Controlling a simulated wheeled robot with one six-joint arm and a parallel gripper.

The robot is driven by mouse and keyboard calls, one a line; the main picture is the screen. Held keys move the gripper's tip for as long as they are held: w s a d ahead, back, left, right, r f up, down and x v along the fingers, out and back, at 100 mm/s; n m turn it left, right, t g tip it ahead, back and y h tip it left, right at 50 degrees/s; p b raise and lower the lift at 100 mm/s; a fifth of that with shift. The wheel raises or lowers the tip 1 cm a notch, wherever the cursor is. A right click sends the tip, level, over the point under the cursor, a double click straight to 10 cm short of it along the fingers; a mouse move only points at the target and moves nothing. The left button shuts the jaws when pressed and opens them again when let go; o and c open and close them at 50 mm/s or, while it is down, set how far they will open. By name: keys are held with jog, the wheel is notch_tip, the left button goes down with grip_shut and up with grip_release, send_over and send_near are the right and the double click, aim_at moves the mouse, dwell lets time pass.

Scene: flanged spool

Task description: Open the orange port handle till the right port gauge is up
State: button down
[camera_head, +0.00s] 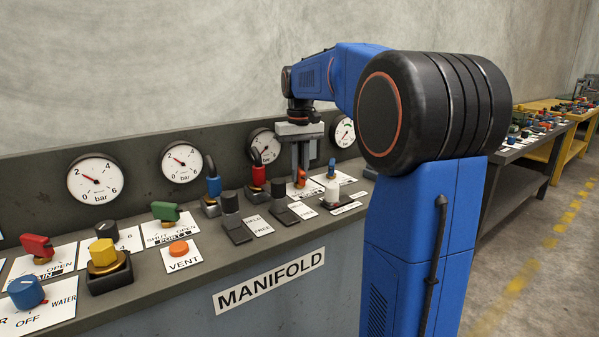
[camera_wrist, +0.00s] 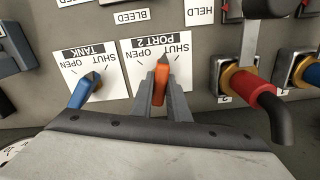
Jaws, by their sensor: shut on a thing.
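The orange port handle (camera_head: 300,177) is on the panel's far part; in the wrist view (camera_wrist: 162,76) it stands on a card (camera_wrist: 138,57) reading SHUT, PORT 2 and OPEN. My gripper (camera_wrist: 161,94) is shut on this handle, with one grey finger on each side. In the head view my gripper (camera_head: 299,165) reaches down onto it from above. The handle points roughly straight across the card, towards neither label clearly. A round gauge (camera_head: 262,146) is behind and left of my gripper, partly covered by a black lever end; its needle is too small to read exactly.
A blue handle on the TANK card (camera_wrist: 88,90) is close beside my gripper. A red lever with a black end (camera_wrist: 255,92) stands on the other side. Further gauges (camera_head: 181,162) line the back wall.

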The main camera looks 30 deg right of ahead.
aim_at(299, 169)
jog(key=n, duration=0.6)
jog(key=shift+n, duration=0.3)
jog(key=n, duration=0.5)
jog(key=shift+n, duration=0.4)
jog(key=c, duration=1.7)
grip_release()
jog(key=shift+r, duration=0.1)
notch_tip(299, 169, up, 17)
jog(key=shift+r, duration=0.15)
